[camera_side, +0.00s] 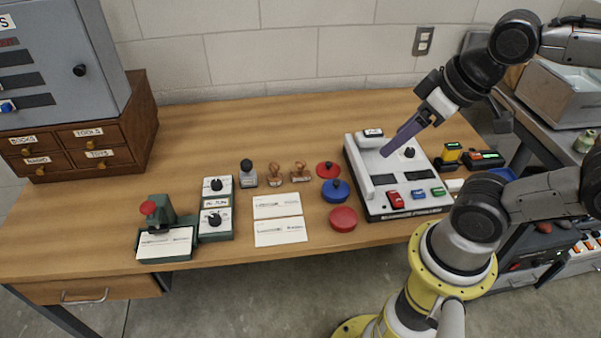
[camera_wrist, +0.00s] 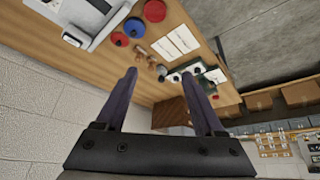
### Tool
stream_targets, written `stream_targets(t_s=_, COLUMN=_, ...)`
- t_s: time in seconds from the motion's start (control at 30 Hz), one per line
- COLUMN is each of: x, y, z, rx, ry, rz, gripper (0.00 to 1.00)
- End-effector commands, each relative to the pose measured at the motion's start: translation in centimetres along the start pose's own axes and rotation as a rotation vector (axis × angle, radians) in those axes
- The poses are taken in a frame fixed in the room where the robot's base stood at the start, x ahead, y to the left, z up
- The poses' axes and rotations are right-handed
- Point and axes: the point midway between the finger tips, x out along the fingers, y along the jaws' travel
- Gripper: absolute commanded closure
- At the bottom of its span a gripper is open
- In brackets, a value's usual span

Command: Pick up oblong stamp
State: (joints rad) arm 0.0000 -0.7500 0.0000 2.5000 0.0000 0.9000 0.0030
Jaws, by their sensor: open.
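Three hand stamps stand in a row on the wooden table in the side view. The right one, with a wooden knob and a wide, flat base, looks like the oblong stamp (camera_side: 301,178). Left of it are another wooden-handled stamp (camera_side: 275,178) and a black-knobbed stamp (camera_side: 248,177). My gripper (camera_side: 385,152) is up over the grey console, right of the stamps and clear of them. In the wrist view my gripper (camera_wrist: 160,74) has its two purple fingers wide apart with nothing held. The stamps appear small near the fingertips there, partly hard to tell apart.
A small red disc (camera_side: 328,170), blue pad (camera_side: 336,191) and red pad (camera_side: 343,219) lie between the stamps and the console (camera_side: 356,172). Two white cards (camera_side: 280,233) lie in front of the stamps. Green-based devices (camera_side: 216,222) stand left. Table behind the stamps is clear.

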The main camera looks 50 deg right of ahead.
Motion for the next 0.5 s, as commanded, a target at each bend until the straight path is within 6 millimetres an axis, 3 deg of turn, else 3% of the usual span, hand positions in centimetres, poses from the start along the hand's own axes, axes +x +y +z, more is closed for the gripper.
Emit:
stream_targets(t_s=0.13, x=0.0, y=0.0, z=-0.3, rx=0.093, ry=0.014, rz=-0.002, gripper=0.3)
stream_targets(t_s=0.23, x=-0.6, y=-0.2, z=-2.1, rx=0.249, ry=0.067, rz=-0.016, gripper=0.3)
stream_targets(t_s=0.37, x=-0.2, y=-0.2, z=-5.9, rx=0.529, ry=0.095, rz=-0.04, gripper=0.3)
stream_targets(t_s=0.5, x=2.6, y=0.5, z=-10.7, rx=0.88, ry=0.074, rz=-0.044, gripper=0.3)
